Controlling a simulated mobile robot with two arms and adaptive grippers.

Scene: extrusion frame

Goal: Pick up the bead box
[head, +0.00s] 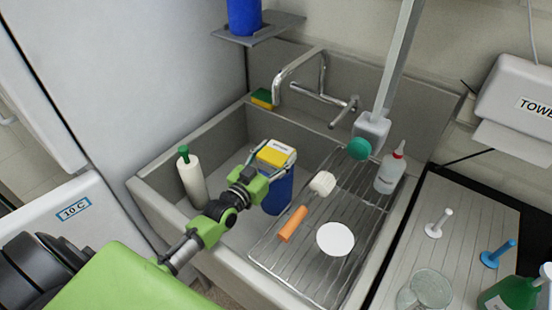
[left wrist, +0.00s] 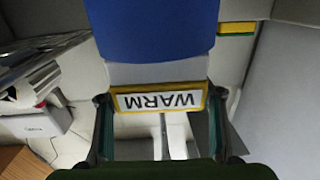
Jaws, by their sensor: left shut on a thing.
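The bead box (head: 276,195) has a blue body and a yellow and white upper part. It is upright in the sink basin, and I cannot tell whether its base touches the basin floor. My left gripper (head: 272,165) is shut on its upper part, with one finger on each side. In the left wrist view, the bead box (left wrist: 160,30) shows its blue face and a yellow-framed label reading WARM, upside down, between the fingers of my left gripper (left wrist: 162,115). My right gripper is not in view.
A white bottle with a green top (head: 192,180) stands left in the sink (head: 150,190). The rack (head: 320,270) at right holds a brush (head: 293,223), a white disc (head: 335,239) and a red-capped bottle (head: 390,173). The faucet (head: 300,70) rises behind.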

